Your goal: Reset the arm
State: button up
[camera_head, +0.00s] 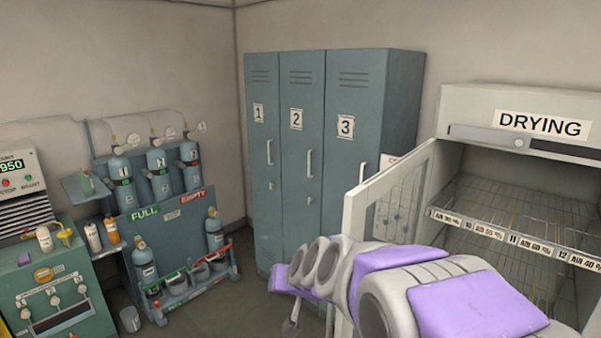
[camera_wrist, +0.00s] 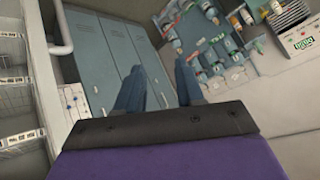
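My arm, with white and purple links, reaches from the lower right toward the middle in the head view, in front of the drying cabinet (camera_head: 480,102). My gripper is mostly hidden behind the arm there; only a small grey part shows near its far end. In the wrist view my gripper (camera_wrist: 160,88) shows two blue-grey fingers standing apart, with nothing between them. The fingers point toward the lockers and the cylinder rack, with no contact visible.
The drying cabinet's glazed door (camera_head: 395,190) stands open close to my arm. Blue lockers (camera_head: 325,140) stand at the back. A cylinder rack (camera_head: 160,225) and a green control unit (camera_head: 50,290) are at left. Floor between rack and lockers is clear.

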jog(key=s+d+f+g+h, duration=0.1)
jog(key=s+d, duration=0.5)
jog(key=s, duration=0.6)
jog(key=s+d+f+g+h, duration=0.2)
jog(key=s+d+f+g, duration=0.2)
jog(key=s, duration=0.9)
jog(key=s+d+f+m+g+h, duration=0.1)
jog(key=s+d+f+g, duration=0.2)
jog(key=s+d, duration=0.4)
jog(key=s+g, duration=0.1)
jog(key=s, duration=0.5)
jog(key=shift+s+d+f+g+b, duration=0.2)
jog(key=shift+d+f+g+b, duration=0.05)
jog(key=shift+d+g+b, duration=0.1)
